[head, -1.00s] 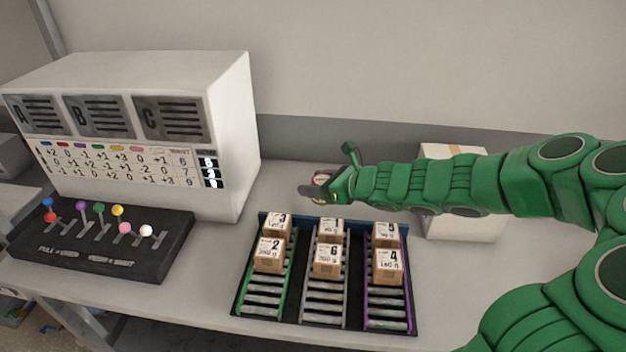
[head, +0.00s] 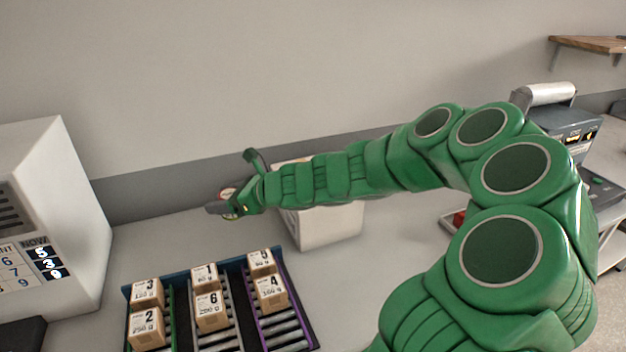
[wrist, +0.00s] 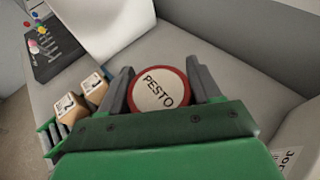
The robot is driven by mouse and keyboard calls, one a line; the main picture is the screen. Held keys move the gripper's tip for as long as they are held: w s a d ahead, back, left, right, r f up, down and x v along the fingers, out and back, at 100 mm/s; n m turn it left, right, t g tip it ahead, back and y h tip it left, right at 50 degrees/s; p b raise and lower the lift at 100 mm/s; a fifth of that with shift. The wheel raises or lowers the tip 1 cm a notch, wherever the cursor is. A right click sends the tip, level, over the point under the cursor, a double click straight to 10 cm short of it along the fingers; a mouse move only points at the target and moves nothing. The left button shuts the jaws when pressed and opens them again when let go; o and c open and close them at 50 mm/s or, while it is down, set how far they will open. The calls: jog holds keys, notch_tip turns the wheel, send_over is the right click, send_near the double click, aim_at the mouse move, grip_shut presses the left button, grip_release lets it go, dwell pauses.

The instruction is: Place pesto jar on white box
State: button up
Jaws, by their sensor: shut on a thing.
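The pesto jar (wrist: 158,88) shows its round lid with a red rim and the word PESTO in the wrist view. My gripper (wrist: 160,84) is shut on it, with one grey finger on each side. In the head view the gripper (head: 228,203) is at the left end of my green arm, and only a little of the jar (head: 229,193) shows. The white box (head: 328,224) stands on the table behind and below my arm, to the right of the gripper. My arm covers much of its top. In the wrist view a part of it (wrist: 300,140) shows at the lower right.
A rack (head: 310,335) of roller lanes with several small numbered cartons lies in front of the gripper. A large white machine (head: 75,190) stands at the left. The wall is close behind. The table right of the white box has some free room.

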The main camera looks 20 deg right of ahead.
jog(key=s+d+r+m+t+h, duration=0.15)
jog(key=d+r, duration=0.35)
jog(key=d, duration=0.6)
jog(key=d+r+m+t+h, duration=0.15)
jog(key=d+r, duration=0.35)
jog(key=d, duration=0.7)
jog(key=shift+m, duration=0.3)
jog(key=w+f, duration=0.3)
jog(key=w, duration=0.1)
jog(key=w+d+f, duration=0.1)
jog(key=w+f, duration=0.1)
jog(key=w, duration=0.2)
jog(key=w+d+f, duration=0.1)
jog(key=w+f, duration=0.2)
jog(key=w, duration=0.1)
jog(key=shift+w+d+f, duration=0.1)
jog(key=shift+d+f, duration=0.15)
jog(key=shift+f, duration=0.05)
jog(key=shift+w+d+f, duration=0.15)
jog(key=shift+w+f, duration=0.4)
jog(key=shift+f, duration=1.55)
jog(key=shift+f, duration=0.1)
jog(key=o, duration=1.2)
